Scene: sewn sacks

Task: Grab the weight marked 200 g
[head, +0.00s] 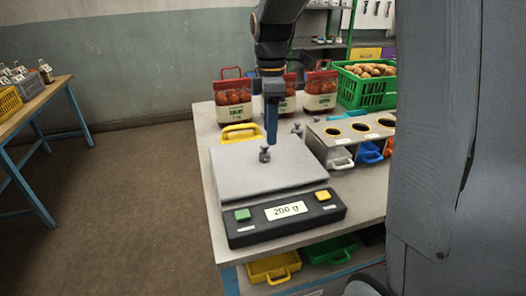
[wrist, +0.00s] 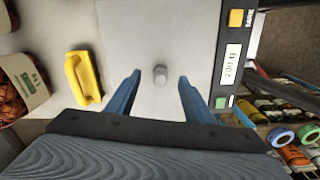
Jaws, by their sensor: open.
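A small grey metal weight (head: 264,153) with a knob stands upright on the pan of the scale (head: 240,172). The scale's display (head: 286,210) reads 200 g. In the wrist view the weight (wrist: 160,74) shows from above, with no readable marking. My gripper (head: 271,135) is just above and behind it in the head view. In the wrist view my gripper's blue fingers (wrist: 158,80) are spread, one on each side of the weight, with clear gaps. A second small weight (head: 297,130) stands behind the scale, near the holed rack.
Red-topped sacks (head: 233,97) and a green crate (head: 365,93) of potatoes stand at the back. The rack with round holes (head: 345,132) is at the right. Yellow and green bins (head: 274,267) sit below the tabletop.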

